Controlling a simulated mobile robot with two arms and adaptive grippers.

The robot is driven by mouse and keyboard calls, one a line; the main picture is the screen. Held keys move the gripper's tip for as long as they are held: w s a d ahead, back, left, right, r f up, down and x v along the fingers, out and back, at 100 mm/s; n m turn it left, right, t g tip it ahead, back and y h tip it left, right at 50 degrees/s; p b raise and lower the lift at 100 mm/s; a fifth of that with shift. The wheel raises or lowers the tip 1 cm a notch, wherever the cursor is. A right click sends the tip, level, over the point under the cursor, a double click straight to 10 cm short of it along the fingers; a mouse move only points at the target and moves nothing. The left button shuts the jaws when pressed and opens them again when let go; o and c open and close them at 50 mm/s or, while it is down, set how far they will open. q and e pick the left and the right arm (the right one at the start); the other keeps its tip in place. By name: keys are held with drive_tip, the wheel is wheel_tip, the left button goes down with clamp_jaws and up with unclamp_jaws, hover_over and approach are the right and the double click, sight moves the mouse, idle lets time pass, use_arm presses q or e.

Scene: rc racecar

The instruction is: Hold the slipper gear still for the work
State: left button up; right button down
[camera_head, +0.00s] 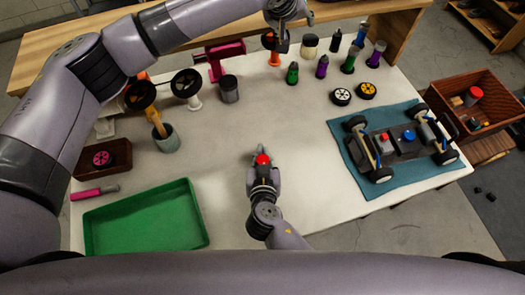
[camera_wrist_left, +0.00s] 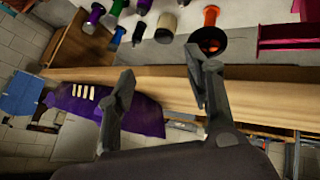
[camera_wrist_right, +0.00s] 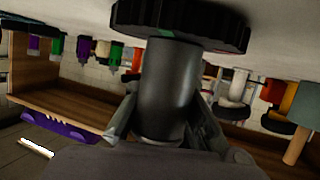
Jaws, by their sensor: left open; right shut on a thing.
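The slipper gear (camera_wrist_right: 185,22) looks to be the black toothed disc at the top of the right wrist view, on a thick dark grey cylinder. My right gripper (camera_wrist_right: 165,112) is shut around that cylinder, one finger on each side. In the head view my right gripper (camera_head: 262,168) is low over the middle of the white table, with a red part (camera_head: 262,158) at its tips; the gear's teeth cannot be made out there. My left gripper (camera_head: 288,12) is raised at the table's far edge. In the left wrist view it (camera_wrist_left: 160,75) is open and empty.
A green tray (camera_head: 145,222) is at front left. A blue mat (camera_head: 375,187) with a car chassis (camera_head: 398,142) lies at right. Several bottles and an orange stand (camera_head: 274,58) are at the back, near my left gripper. The table around my right gripper is clear.

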use_arm(q)
drive_tip(key=s+a+f+n+g+y, duration=0.1)
drive_tip(key=s+a+f+g+y, duration=0.15)
drive_tip(key=s+f+g, duration=0.4)
drive_tip(key=m+g, duration=0.2)
drive_tip(key=g, duration=0.3)
approach(263, 159)
drive_tip(key=shift+y, duration=0.45)
drive_tip(key=x, duration=0.8)
drive_tip(key=shift+d+f, duration=0.15)
drive_tip(key=shift+d, duration=0.2)
drive_tip(key=shift+c, duration=0.3)
